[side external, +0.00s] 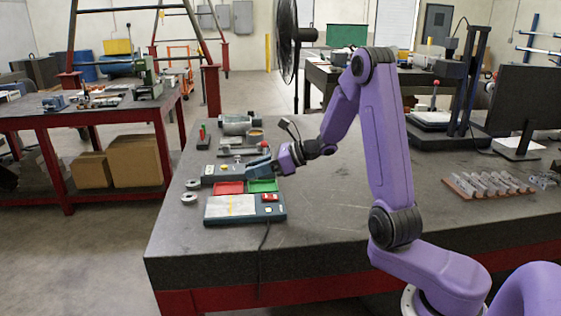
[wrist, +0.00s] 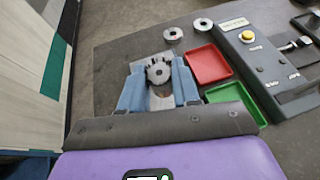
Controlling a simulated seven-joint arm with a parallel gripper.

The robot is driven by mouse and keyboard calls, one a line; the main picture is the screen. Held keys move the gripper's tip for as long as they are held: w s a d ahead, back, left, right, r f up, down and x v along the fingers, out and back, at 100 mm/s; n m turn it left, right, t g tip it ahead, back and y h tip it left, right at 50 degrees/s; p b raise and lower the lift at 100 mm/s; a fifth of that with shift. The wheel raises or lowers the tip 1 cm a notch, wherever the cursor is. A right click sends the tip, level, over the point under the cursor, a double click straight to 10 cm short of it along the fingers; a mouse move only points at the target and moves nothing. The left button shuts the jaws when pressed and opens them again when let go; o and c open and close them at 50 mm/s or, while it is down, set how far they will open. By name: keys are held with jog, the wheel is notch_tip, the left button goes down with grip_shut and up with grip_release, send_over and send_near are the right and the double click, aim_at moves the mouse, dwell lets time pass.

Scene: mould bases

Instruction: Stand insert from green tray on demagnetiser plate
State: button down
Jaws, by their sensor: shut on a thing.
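My gripper (side external: 256,168) is above the back of the green tray (side external: 262,186). In the wrist view my gripper (wrist: 158,74) has its two blue fingers on either side of a round, toothed metal insert (wrist: 158,71) with a central hole, and is shut on it. The insert cannot be made out in the side view. The green tray in the wrist view (wrist: 238,115) looks empty where it shows. The demagnetiser plate (side external: 230,206), pale with a yellow line, lies in front of the trays; its top looks bare. I cannot make it out clearly in the wrist view.
A red tray (side external: 229,188) adjoins the green one. Two metal rings (wrist: 173,33) (wrist: 203,24) lie beyond it. A box with a yellow button (wrist: 248,37) stands behind the trays. A cable (side external: 263,240) runs over the bench front. The bench centre is clear; metal blocks (side external: 488,186) stand far right.

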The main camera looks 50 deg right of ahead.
aim_at(246, 204)
jog(key=shift+n+g+y, duration=0.3)
jog(key=shift+n+y, duration=0.3)
jog(key=shift+y, duration=0.1)
jog(key=x, duration=0.4)
jog(key=shift+s+a+f, duration=0.1)
jog(key=shift+s+a, duration=0.2)
jog(key=shift+f, duration=2.9)
jog(key=c, duration=0.7)
grip_release()
jog(key=shift+c, duration=0.2)
jog(key=v, duration=1.7)
jog(key=shift+s+r, duration=0.15)
jog(key=shift+r, duration=0.05)
jog(key=shift+d, duration=0.1)
